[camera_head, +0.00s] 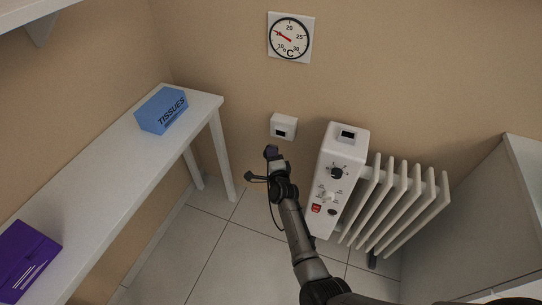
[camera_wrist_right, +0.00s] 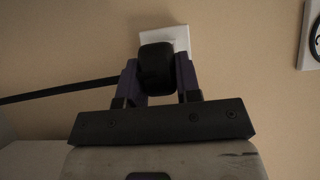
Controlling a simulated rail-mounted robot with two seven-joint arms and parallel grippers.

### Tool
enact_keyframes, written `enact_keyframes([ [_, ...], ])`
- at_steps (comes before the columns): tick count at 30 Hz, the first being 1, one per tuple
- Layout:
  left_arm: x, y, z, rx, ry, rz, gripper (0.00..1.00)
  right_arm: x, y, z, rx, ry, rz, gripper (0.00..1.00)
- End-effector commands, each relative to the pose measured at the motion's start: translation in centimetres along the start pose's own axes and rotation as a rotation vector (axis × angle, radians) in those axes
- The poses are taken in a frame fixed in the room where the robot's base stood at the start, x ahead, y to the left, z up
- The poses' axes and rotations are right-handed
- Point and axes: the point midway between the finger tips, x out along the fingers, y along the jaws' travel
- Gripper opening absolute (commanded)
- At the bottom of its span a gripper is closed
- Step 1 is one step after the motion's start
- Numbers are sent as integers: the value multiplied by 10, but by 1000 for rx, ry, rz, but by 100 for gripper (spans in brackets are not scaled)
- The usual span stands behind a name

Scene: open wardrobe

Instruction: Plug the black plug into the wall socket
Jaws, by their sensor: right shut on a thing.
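The black plug (camera_wrist_right: 157,68) is between the two purple fingertips of my right gripper (camera_wrist_right: 158,80), which is shut on it. The white wall socket (camera_wrist_right: 179,38) is right behind the plug in the right wrist view, and the plug hides part of it. I cannot tell whether the plug touches the socket. In the head view the socket (camera_head: 284,126) is on the wall, and my right gripper (camera_head: 272,153) is just below and left of it. A black cable (camera_wrist_right: 60,90) runs left from the plug. My left gripper is not in view.
A white heater (camera_head: 343,150) with ribs stands right of my right arm. A white bench at left holds a blue tissue box (camera_head: 162,110) and a purple box (camera_head: 27,262). A thermometer (camera_head: 289,38) hangs above the socket. A cabinet is at far right.

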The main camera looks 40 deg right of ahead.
Motion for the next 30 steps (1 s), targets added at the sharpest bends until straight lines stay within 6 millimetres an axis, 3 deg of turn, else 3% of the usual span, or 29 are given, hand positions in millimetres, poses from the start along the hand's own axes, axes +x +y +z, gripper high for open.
enact_keyframes([
  [6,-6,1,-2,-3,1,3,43,0,-1,0,-2,2,2,3],
  [30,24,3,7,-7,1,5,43,45,0,-31,0,2,0,3],
])
